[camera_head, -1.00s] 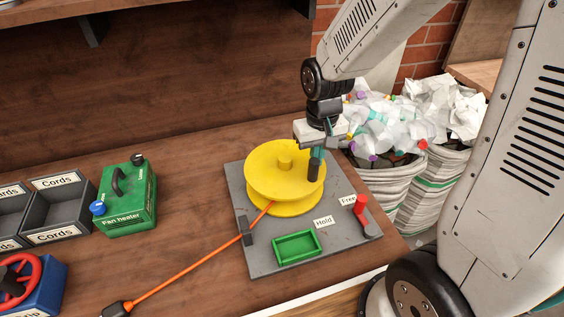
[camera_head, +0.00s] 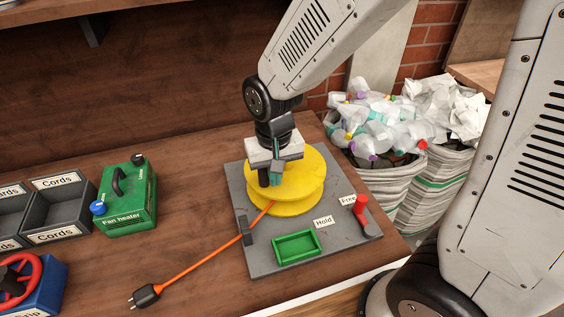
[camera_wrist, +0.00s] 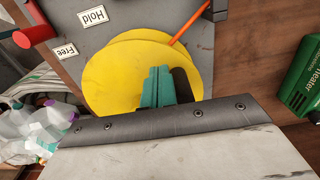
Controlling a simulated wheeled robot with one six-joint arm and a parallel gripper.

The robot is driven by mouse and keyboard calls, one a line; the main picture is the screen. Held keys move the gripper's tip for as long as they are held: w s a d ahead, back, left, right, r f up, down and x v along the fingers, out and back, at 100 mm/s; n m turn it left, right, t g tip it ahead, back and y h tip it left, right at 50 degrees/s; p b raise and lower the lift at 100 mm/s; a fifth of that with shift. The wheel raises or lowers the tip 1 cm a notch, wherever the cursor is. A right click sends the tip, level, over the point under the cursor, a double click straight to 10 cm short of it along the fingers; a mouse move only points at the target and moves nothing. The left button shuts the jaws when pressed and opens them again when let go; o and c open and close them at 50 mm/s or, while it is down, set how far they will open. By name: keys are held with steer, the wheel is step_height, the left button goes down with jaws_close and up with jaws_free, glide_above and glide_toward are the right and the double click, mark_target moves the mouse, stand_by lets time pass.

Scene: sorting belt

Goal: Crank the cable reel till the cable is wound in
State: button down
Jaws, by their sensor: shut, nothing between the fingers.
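The yellow cable reel (camera_head: 312,180) stands on a grey base plate (camera_head: 262,258) on the bench. Its dark crank knob (camera_head: 264,177) is now at the reel's left side and also shows in the wrist view (camera_wrist: 183,84). My gripper (camera_head: 276,176) is over the reel, with its teal fingers shut and empty, right beside the knob; I cannot tell if they touch it. The orange cable (camera_head: 205,252) runs from the reel past a dark guide (camera_head: 246,232) to a black plug (camera_head: 146,296) on the bench. The red lever (camera_head: 361,204) stands by the "Free" label (camera_head: 348,201).
A green frame (camera_head: 297,246) and a "Hold" label (camera_head: 324,221) are on the plate's front. A green fan heater (camera_head: 128,198) and "Cords" bins (camera_head: 58,208) stand left. Sacks of bottles (camera_head: 385,190) and paper stand right, off the bench. A blue box (camera_head: 35,290) is front left.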

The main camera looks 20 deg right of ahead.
steer(key=w+a, duration=0.2)
steer(key=w, duration=0.1)
steer(key=shift+w+a, duration=0.25)
steer(key=shift+a, duration=0.1)
steer(key=shift+s+d, duration=0.55)
steer(key=shift+s, duration=0.35)
steer(key=shift+r, duration=4.55)
steer(key=s+d+r, duration=0.4)
steer(key=s+d, duration=0.3)
steer(key=s, duration=0.1)
steer(key=s+d+r+t, duration=0.1)
steer(key=s+d+r, duration=0.3)
steer(key=s+d, duration=0.4)
steer(key=shift+s+d, duration=0.15)
steer(key=shift+s, duration=0.5)
